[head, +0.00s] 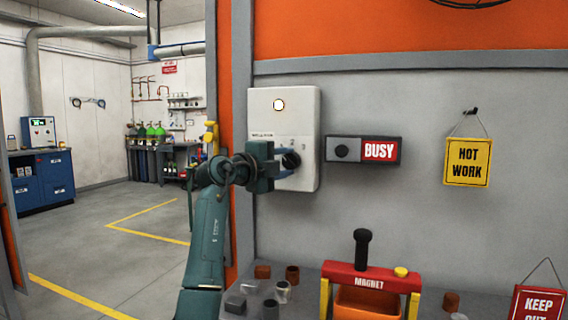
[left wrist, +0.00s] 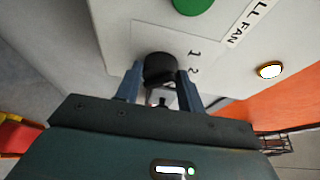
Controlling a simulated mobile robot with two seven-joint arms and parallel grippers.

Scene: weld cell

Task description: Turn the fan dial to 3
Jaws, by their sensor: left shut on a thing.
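The fan dial is a black round knob (head: 291,159) low on the white wall box (head: 300,110). It also shows in the left wrist view (left wrist: 160,67), with the printed figures 1 and 2 beside it and a label ending in "LL FAN". My left gripper (head: 283,161) is at the box front, its two fingers (left wrist: 160,84) on either side of the knob and shut on it. The dial's pointer is not clear, so I cannot tell its setting. A figure 3 is not visible. My right gripper is not in view.
A lit lamp (head: 279,104) is on the box. A BUSY sign (head: 379,151) with a black knob (head: 341,152) is to its right. Below, a bench holds a red MAGNET holder (head: 371,281) and several small blocks and cylinders.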

